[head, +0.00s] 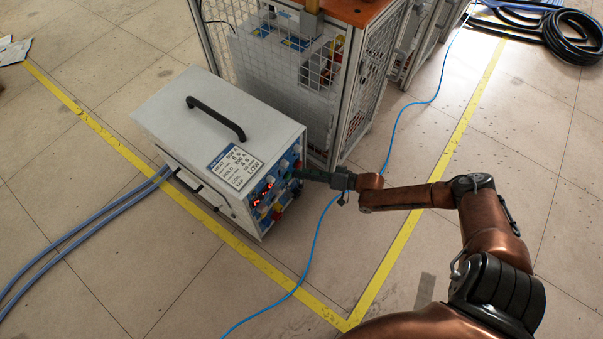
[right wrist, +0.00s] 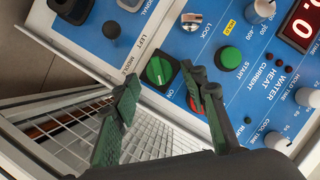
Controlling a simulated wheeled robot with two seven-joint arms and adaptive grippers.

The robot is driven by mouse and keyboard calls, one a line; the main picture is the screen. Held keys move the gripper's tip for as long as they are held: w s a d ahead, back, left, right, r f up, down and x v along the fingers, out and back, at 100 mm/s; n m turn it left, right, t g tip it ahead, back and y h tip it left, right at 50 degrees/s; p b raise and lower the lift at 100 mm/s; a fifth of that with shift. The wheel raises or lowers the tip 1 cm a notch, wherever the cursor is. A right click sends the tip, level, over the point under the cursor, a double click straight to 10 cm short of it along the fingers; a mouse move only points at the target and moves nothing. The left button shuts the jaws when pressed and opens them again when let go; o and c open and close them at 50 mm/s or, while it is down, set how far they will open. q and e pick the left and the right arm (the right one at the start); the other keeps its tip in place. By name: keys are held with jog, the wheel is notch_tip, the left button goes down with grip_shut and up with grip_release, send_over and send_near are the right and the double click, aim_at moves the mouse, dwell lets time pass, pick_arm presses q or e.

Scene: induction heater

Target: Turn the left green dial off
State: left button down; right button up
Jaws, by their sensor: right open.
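The heater's control panel (head: 270,190) faces my right arm in the head view; the dials are too small to tell apart there. In the right wrist view, a round green dial (right wrist: 158,71) sits on a black square mount with "ON" printed beside it. My right gripper (right wrist: 160,80) is open, with its green fingers on either side of the dial in the picture. I cannot tell whether they touch it. In the head view, the right gripper (head: 303,174) reaches the panel's right side. My left gripper is not in view.
A green start button (right wrist: 230,57), a red button (right wrist: 196,104) partly behind a finger, and a silver lock (right wrist: 191,20) are close by. A mesh cage (head: 345,110) stands right behind the heater (head: 200,115). A blue cable (head: 310,255) crosses the floor.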

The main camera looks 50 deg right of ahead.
jog(key=shift+w+a, duration=0.1)
jog(key=shift+w, duration=0.05)
grip_shut()
dwell(0.4)
